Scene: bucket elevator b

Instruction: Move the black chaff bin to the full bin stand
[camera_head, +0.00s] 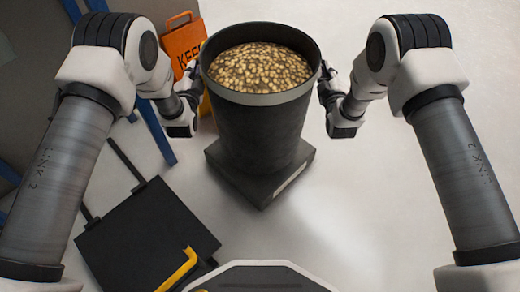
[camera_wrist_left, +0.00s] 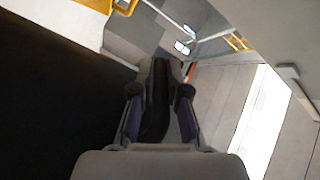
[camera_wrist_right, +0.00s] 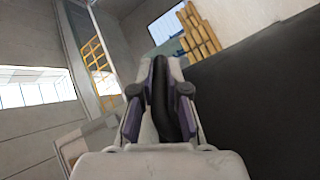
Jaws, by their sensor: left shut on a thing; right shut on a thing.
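The black chaff bin (camera_head: 262,135) is upright in the middle of the head view, with a pale rim and filled with tan chaff (camera_head: 260,68). My left gripper (camera_head: 194,88) is at its left side, shut on a black handle (camera_wrist_left: 157,100) of the bin. My right gripper (camera_head: 328,86) is at its right side, shut on the other black handle (camera_wrist_right: 161,100). The bin wall fills the left of the left wrist view and the right of the right wrist view. A black square base (camera_head: 265,190) is under the bin; I cannot tell whether they touch.
A flat black platform (camera_head: 145,245) with a yellow bent bar (camera_head: 178,270) lies at the lower left. Blue posts (camera_head: 155,130) and an orange sign (camera_head: 182,44) stand left of the bin. The pale floor (camera_head: 400,215) to the right is clear.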

